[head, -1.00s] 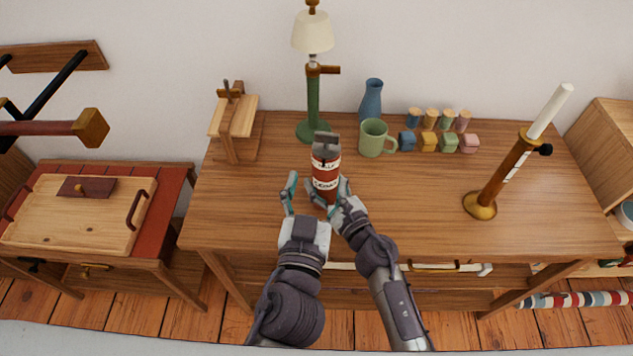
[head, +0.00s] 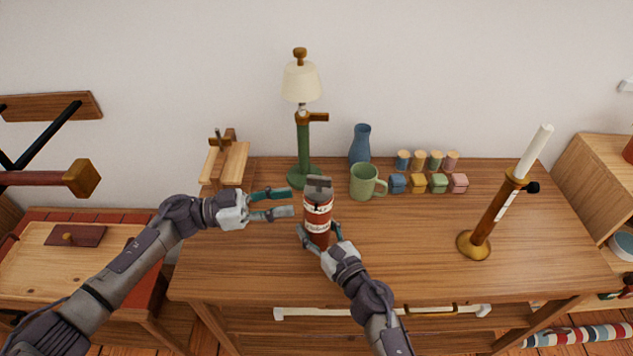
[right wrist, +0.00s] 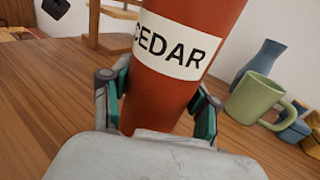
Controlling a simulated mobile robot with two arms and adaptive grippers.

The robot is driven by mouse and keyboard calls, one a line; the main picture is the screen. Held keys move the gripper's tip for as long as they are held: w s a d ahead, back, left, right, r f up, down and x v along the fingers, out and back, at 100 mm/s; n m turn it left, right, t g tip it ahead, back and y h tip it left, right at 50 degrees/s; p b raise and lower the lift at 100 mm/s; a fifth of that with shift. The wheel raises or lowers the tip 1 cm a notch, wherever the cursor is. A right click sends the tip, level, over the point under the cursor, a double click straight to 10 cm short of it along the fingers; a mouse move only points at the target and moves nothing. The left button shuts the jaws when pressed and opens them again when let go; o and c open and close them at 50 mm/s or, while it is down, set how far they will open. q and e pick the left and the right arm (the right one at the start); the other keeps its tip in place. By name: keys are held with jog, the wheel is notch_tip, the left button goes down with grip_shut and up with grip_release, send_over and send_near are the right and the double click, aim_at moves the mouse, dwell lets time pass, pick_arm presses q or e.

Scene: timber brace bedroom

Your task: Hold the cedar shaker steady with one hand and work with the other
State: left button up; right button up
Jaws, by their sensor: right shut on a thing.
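The cedar shaker (head: 317,226) is a red cylinder with white label bands and a grey top. It stands on the wooden table in the head view. In the right wrist view the shaker (right wrist: 180,60) shows the word CEDAR and fills the space between my fingers. My right gripper (head: 320,239) is shut around its lower body, a finger on each side. My left gripper (head: 291,202) is open and empty, to the left of the shaker's upper part, its two fingers pointing right toward it. The left fingertips look apart from the shaker.
The wooden table (head: 390,265) has clear room right of the shaker. A green lamp (head: 303,150) stands behind it. A green mug (head: 363,182) and blue vase (head: 360,143) are behind right, with several small coloured pots beyond. A brass candlestick (head: 490,225) stands right.

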aim_at(316, 184)
pick_arm(q)
jog(key=w+a+r+m+g+y, duration=0.1)
jog(key=w+a+r+m+g, duration=0.1)
jog(key=a+r+g, duration=0.25)
jog(key=shift+g, duration=0.25)
jog(key=d, duration=0.4)
jog(key=s+d, duration=0.1)
jog(key=d, duration=0.6)
jog(key=shift+s+d+r, duration=0.15)
jog(key=shift+d, duration=0.25)
jog(key=shift+c, duration=0.3)
grip_shut()
